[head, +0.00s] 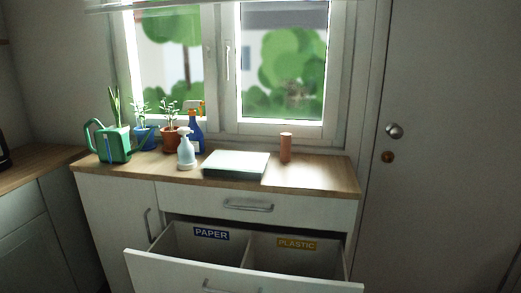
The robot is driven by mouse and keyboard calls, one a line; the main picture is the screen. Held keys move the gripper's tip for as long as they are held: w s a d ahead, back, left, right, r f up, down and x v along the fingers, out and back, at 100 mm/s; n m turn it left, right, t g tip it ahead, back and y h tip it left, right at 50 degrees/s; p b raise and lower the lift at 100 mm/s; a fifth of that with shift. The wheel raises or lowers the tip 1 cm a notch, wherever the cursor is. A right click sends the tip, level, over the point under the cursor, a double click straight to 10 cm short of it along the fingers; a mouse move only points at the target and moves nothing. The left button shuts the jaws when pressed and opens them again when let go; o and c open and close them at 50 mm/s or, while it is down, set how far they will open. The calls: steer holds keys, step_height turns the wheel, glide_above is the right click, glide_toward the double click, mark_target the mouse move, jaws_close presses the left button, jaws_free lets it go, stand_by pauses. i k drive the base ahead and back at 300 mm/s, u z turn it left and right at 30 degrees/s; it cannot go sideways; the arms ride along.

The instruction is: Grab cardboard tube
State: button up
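A short brown cylinder, which looks like the cardboard tube (286,148), stands upright on the wooden countertop (318,178). It is near the back edge, below the window and right of a flat pale box or stack (236,164). Nothing touches it that I can see. My gripper is not in the head view.
A green watering can (114,145), potted plants (171,138), a blue spray bottle (196,133) and a pale spray bottle (186,151) stand on the left. An open drawer below has bins labelled PAPER (211,234) and PLASTIC (296,245). The counter's right end is clear.

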mark_target(285, 138)
steer(key=u, duration=0.05)
steer(key=k, duration=0.2)
steer(key=u, duration=1.95)
steer(key=k, duration=0.65)
steer(key=z, duration=0.25)
steer(key=i, duration=1.65)
steer(key=u, duration=0.25)
